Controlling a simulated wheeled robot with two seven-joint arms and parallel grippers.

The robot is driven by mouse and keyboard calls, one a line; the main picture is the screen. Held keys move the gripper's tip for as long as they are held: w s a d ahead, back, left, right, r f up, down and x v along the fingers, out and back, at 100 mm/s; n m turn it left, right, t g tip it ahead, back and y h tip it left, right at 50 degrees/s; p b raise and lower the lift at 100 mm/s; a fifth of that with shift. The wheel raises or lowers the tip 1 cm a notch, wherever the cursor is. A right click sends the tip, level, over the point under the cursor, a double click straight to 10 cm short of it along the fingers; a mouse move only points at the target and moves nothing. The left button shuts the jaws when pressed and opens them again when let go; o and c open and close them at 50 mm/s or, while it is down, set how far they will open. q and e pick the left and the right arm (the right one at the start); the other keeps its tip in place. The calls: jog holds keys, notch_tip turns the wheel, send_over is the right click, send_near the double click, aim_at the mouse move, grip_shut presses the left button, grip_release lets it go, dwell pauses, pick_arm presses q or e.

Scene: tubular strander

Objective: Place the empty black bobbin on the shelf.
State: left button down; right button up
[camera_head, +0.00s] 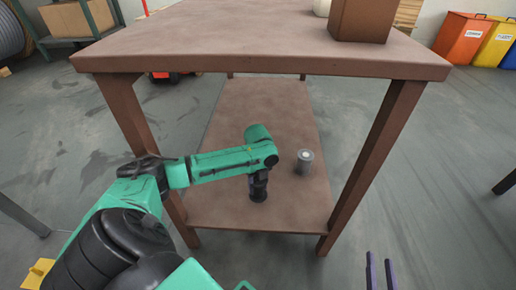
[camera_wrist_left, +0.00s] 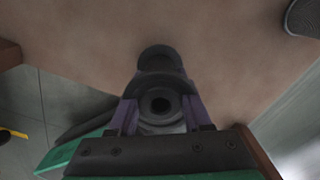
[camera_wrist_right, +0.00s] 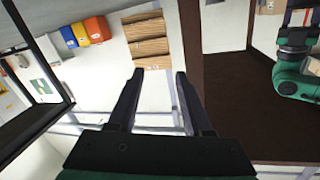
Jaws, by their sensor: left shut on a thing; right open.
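The black bobbin (camera_head: 258,193) is upright at the lower shelf (camera_head: 270,110) of the brown table in the head view. My left gripper is shut on it; the arm reaches in over the shelf from the left. In the left wrist view the bobbin (camera_wrist_left: 160,88) sits between the two purple fingers of my left gripper (camera_wrist_left: 160,115), its hub hole facing the camera. Whether its base touches the shelf I cannot tell. My right gripper (camera_head: 380,272) is open and empty at the lower right of the head view; its two fingers (camera_wrist_right: 157,95) show apart in the right wrist view.
A grey cylindrical bobbin (camera_head: 305,162) stands on the shelf right of the black one. The brown tabletop (camera_head: 250,40) overhangs the shelf, with a brown box (camera_head: 362,18) on it. Table legs (camera_head: 375,160) stand at both sides. The shelf's far part is clear.

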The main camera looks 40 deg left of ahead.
aim_at(258, 192)
pick_arm(q)
notch_tip(258, 192, down, 2)
jog(key=shift+b, duration=0.55)
jog(key=shift+f+b, duration=0.45)
jog(key=shift+f, duration=0.4)
pick_arm(e)
jog(key=w+d+r+t+y, duration=0.1)
jog(key=w+r+t, duration=0.1)
jog(key=r, duration=0.8)
jog(key=w+d+r+n+t, duration=0.1)
jog(key=w+r+t, duration=0.2)
jog(key=r, duration=0.8)
jog(key=shift+t+y, duration=0.4)
jog(key=shift+t, duration=0.5)
pick_arm(q)
jog(key=shift+f, duration=0.15)
pick_arm(e)
jog(key=shift+f, duration=0.1)
pick_arm(q)
jog(key=shift+c, duration=1.7)
grip_release()
pick_arm(e)
jog(key=shift+f, duration=0.1)
